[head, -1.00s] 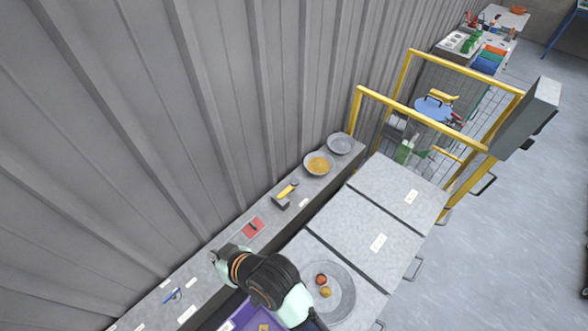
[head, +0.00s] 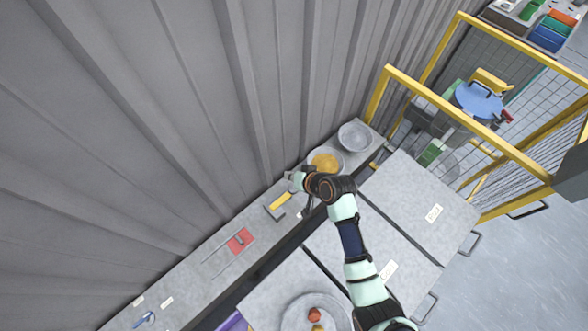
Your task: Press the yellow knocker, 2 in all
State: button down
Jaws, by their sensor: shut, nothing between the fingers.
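The yellow knocker (head: 281,201) is on the narrow grey ledge along the wall, with a yellow bar and a dark grey block at its lower left end. My gripper (head: 293,178) is at the upper right end of the yellow bar, close to it in the picture. I cannot tell whether it touches the bar. The gripper is shut and holds nothing. The wrist hides part of the ledge and the near edge of a bowl of yellow powder (head: 324,160).
An empty grey bowl (head: 354,137) stands farther along the ledge. A red pad (head: 240,240) with a small dark item lies to the left. A round tray (head: 290,325) holds a red and a yellow ball. Yellow railing (head: 450,115) stands at the right; the corrugated wall borders the ledge.

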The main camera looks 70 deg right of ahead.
jog(key=shift+s+d+f, duration=0.1)
jog(key=shift+d+f, duration=0.05)
jog(key=shift+f, duration=0.05)
jog(key=b, duration=0.8)
send_over(293, 191)
notch_tip(293, 191, down, 8)
jog(key=shift+r, duration=0.25)
jog(key=shift+d+f, duration=0.1)
jog(key=shift+f, duration=0.55)
dwell(0.3)
jog(key=shift+f, duration=0.4)
